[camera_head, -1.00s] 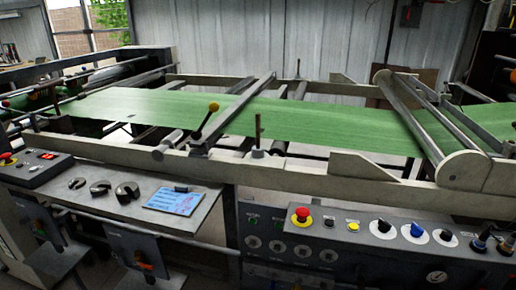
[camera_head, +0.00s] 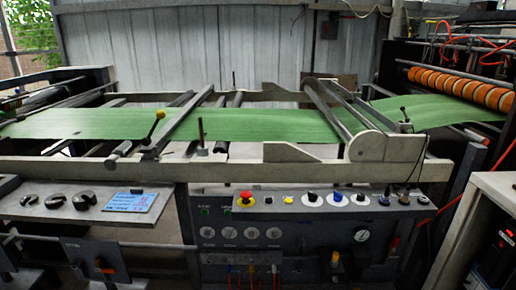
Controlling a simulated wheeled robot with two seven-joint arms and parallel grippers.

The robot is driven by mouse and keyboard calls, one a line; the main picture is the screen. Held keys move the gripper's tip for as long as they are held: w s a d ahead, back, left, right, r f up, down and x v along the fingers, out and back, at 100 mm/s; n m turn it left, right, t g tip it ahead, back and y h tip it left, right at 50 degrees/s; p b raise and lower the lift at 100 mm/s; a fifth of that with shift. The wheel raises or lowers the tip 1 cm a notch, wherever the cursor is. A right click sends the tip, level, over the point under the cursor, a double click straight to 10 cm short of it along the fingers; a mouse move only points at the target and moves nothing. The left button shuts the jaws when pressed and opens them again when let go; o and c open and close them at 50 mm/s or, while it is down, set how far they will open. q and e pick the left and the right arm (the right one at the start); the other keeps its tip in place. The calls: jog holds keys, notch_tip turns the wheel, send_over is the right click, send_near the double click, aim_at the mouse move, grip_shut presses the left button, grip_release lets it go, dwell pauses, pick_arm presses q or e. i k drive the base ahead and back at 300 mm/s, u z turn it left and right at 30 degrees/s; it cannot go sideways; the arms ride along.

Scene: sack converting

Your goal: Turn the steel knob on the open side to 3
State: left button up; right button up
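A dark control panel (camera_head: 300,215) is fixed below the machine's front rail. Its top row holds a red mushroom button on yellow (camera_head: 246,199), a yellow button (camera_head: 288,200) and rotary knobs on white plates: a black one (camera_head: 312,197), a blue one (camera_head: 335,198) and another black one (camera_head: 360,199). Small dark controls (camera_head: 384,199) sit to their right. I cannot tell which of these is the steel knob, and no scale numbers are readable. Neither of my grippers is in view.
Green sheet (camera_head: 250,124) runs across the machine behind the front rail (camera_head: 230,170). A shelf (camera_head: 60,208) at left carries dark C-shaped pieces and a blue card (camera_head: 132,201). Orange rollers (camera_head: 460,86) stand at back right; a light cabinet (camera_head: 492,185) stands at front right.

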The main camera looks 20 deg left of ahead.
aim_at(204, 153)
jog(key=z, duration=0.25)
jog(key=i, duration=0.9)
jog(key=u, duration=2.4)
